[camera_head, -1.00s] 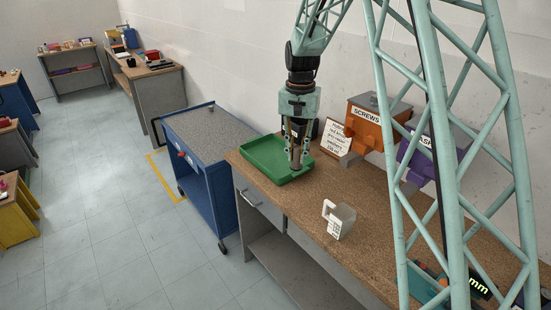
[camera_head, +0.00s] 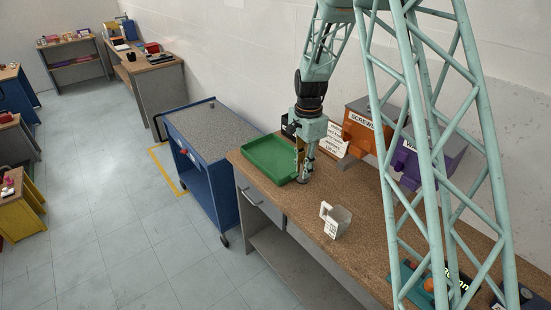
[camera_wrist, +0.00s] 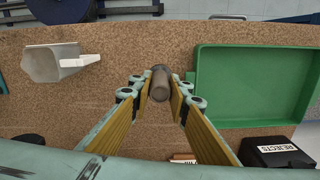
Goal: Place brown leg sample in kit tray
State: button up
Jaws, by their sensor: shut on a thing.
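My gripper (camera_wrist: 158,86) is shut on the brown leg sample (camera_wrist: 160,84), a short brownish cylinder between the fingertips in the wrist view. In the head view my gripper (camera_head: 303,178) points down beside the right edge of the green kit tray (camera_head: 250,163). The leg is mostly hidden there by the fingers. The tray is shallow and looks empty; it also shows in the wrist view (camera_wrist: 240,88), right of the leg and apart from it. I cannot tell whether the leg touches the bench.
A pale mug-like container (camera_head: 336,220) stands on the brown bench (camera_head: 300,215) right of my gripper. Orange (camera_head: 362,132) and purple (camera_head: 415,165) bins and a white sign (camera_head: 337,139) stand along the wall. A black box labelled REJECTS (camera_wrist: 280,153) is near the tray.

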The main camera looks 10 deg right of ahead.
jog(key=shift+w, duration=0.1)
dwell(0.3)
jog(key=p, duration=0.1)
send_near(285, 167)
jog(key=shift+s+d, duration=0.15)
jog(key=shift+s, duration=0.05)
dwell(0.5)
jog(key=shift+w+f, duration=0.15)
jog(key=shift+w, duration=0.15)
jog(key=shift+f+p, duration=0.35)
jog(key=shift+f, duration=1.25)
jog(key=shift+f, duration=0.15)
jog(key=o, duration=1)
jog(key=shift+c, duration=0.2)
